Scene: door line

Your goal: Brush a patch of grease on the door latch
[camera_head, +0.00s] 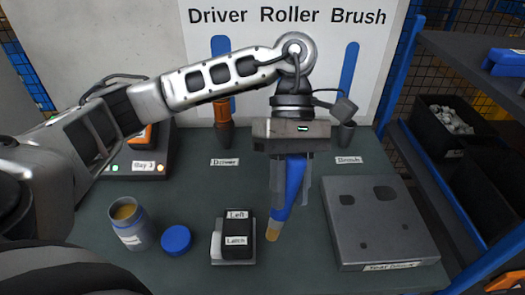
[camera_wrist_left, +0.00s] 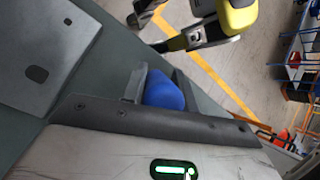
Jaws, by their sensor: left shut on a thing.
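My left gripper (camera_head: 290,190) is shut on a blue brush (camera_head: 293,180), which points down with a slight tilt. The handle's blue end also shows between the fingers in the left wrist view (camera_wrist_left: 165,90). The tan bristle tip (camera_head: 273,233) is just right of the black latch (camera_head: 237,241), labelled "Left Latch", on a pale base. The tip looks apart from the latch; its height over the bench is unclear. No grease patch can be made out on the latch. An open jar (camera_head: 130,226) with tan-yellow contents stands to the left. My right gripper is not in view.
A blue lid (camera_head: 176,240) lies between jar and latch. A grey block (camera_head: 378,222) with holes sits to the right. A dark tool with an orange grip (camera_head: 223,115) stands at the back, before the sign board (camera_head: 350,75). Shelving with black bins (camera_head: 445,125) borders the right.

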